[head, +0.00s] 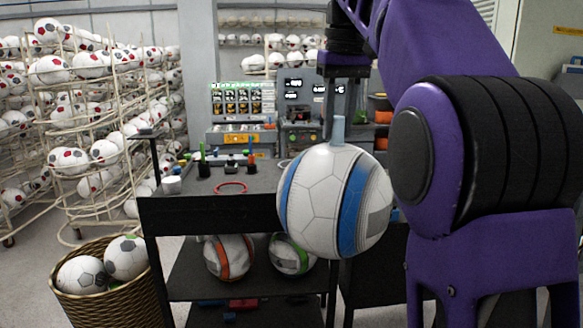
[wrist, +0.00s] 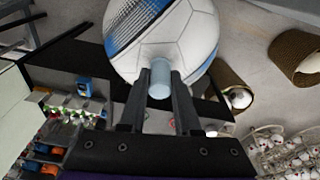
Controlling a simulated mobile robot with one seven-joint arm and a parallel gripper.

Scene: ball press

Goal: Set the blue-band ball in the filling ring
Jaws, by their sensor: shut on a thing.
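The blue-band ball (head: 322,205) is white with blue stripes and hangs in the air in front of the dark cart's right end. A pale blue peg (head: 338,130) stands up from its top. My gripper (head: 338,112) points down and is shut on this peg. In the wrist view, the two dark fingers (wrist: 158,92) flank the peg (wrist: 160,78), with the ball (wrist: 168,38) beyond them. A thin red ring (head: 230,188) lies on the cart top, left of the ball; I cannot tell for certain that it is the filling ring.
The cart top (head: 185,206) also bears a white cup (head: 171,184) and small tools. An orange-band ball (head: 229,257) and a green-band ball (head: 290,254) sit on its lower shelf. A wicker basket (head: 110,296) of balls stands at left, before ball racks.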

